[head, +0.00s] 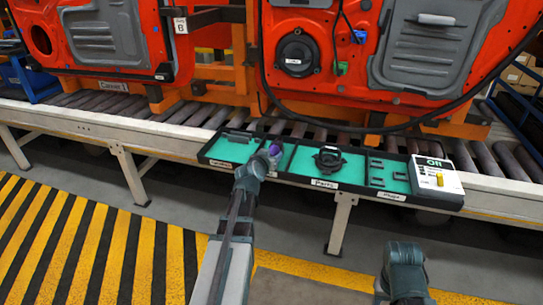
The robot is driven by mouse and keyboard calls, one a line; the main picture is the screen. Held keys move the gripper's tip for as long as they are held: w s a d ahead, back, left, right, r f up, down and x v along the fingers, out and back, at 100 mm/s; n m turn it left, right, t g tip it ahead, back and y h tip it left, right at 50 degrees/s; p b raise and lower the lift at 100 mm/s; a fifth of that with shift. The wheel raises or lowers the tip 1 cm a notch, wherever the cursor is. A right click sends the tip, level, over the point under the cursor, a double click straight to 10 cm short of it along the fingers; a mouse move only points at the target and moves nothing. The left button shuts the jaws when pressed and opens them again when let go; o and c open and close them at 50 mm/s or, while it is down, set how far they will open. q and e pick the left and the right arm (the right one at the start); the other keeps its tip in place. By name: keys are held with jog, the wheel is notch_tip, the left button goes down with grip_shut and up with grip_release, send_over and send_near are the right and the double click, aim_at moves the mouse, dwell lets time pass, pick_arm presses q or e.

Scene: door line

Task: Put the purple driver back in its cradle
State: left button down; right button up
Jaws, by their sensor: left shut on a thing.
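The purple driver (274,150) is small in the head view and partly covered by my left gripper (272,158). My left gripper is shut on it, over the tray's left part near the divider with the middle part. Dark raised holders (237,137) stand on the teal floor of the left compartment; I cannot tell for sure which is the cradle. I cannot tell whether the driver touches the tray. Part of my right arm shows at the lower right, but its fingers do not show.
The black-rimmed tray (300,181) sits on the conveyor's front edge. Its middle part, labelled "Parts", holds a black round part (329,158); its right part holds small dark pieces. Orange door panels (340,60) stand behind.

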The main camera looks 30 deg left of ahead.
pick_arm(q)
jog(key=shift+s+d+f, duration=0.1)
jog(key=shift+f, duration=0.1)
pick_arm(e)
jog(key=shift+f, duration=0.25)
pick_arm(q)
jog(key=shift+c, duration=0.7)
grip_release()
jog(key=shift+f, duration=0.1)
